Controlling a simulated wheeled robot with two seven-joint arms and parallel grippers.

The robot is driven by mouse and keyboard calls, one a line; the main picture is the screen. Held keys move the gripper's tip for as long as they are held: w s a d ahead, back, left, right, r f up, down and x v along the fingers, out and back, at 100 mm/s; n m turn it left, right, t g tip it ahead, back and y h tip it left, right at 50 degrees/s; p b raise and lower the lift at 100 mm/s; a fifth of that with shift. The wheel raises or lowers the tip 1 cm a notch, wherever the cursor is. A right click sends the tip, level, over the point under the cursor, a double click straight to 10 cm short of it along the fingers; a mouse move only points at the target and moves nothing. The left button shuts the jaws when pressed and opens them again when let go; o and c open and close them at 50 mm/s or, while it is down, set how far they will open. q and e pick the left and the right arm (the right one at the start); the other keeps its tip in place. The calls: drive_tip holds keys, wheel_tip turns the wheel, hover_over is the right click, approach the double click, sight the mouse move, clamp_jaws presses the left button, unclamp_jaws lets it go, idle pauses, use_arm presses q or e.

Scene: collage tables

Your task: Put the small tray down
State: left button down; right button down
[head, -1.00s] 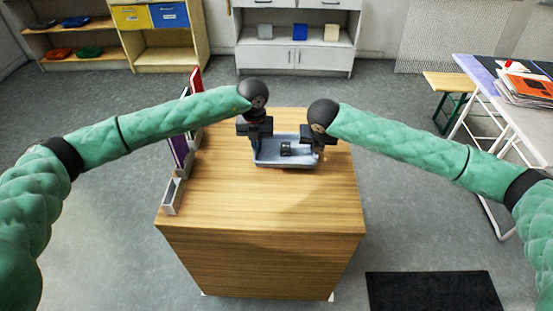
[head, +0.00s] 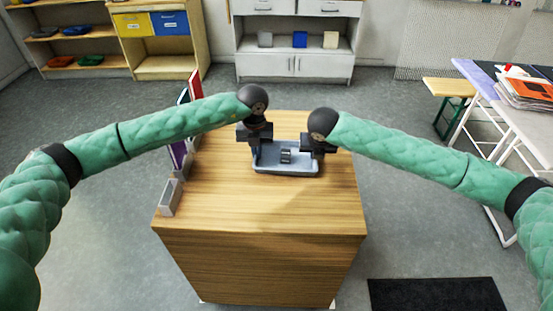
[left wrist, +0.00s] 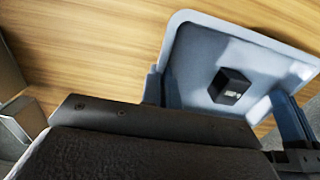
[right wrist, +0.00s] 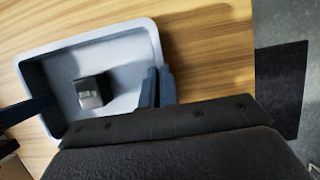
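The small tray (head: 299,170) is blue-grey and shallow, with a small dark block (head: 286,156) in it. It is level, at or just above the wooden top of the table (head: 230,208); I cannot tell whether it touches fully. My left gripper (head: 256,150) is shut on the tray's left wall, and my right gripper (head: 308,150) is shut on its right wall. The left wrist view shows the tray (left wrist: 200,45) and block (left wrist: 229,86) close up. The right wrist view also shows the tray (right wrist: 95,45) and block (right wrist: 90,91).
Upright books (head: 194,85) and a grey holder (head: 170,197) line the table's left edge. The front of the tabletop is clear. A white table with papers (head: 525,88) stands at the right. A dark mat (head: 435,294) lies on the floor.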

use_arm(q)
drive_tip(key=shift+s+a+f, duration=0.1)
drive_tip(key=shift+s+f, duration=0.2)
drive_tip(key=shift+f, duration=0.6)
use_arm(e)
drive_tip(key=shift+d+f, duration=0.1)
drive_tip(key=shift+f, duration=0.2)
use_arm(q)
drive_tip(key=c, duration=1.7)
unclamp_jaws()
use_arm(e)
drive_tip(key=c, duration=1.7)
unclamp_jaws()
use_arm(q)
drive_tip(key=shift+r, duration=0.1)
drive_tip(key=r, duration=0.9)
drive_tip(key=shift+w+r, duration=0.15)
drive_tip(key=shift+w, duration=0.15)
use_arm(e)
drive_tip(key=shift+w+a, duration=0.25)
drive_tip(key=shift+w, duration=0.05)
use_arm(q)
drive_tip(key=shift+r, duration=0.1)
use_arm(e)
drive_tip(key=v, duration=1.1)
drive_tip(key=shift+s+r, duration=0.15)
drive_tip(key=shift+r, duration=0.25)
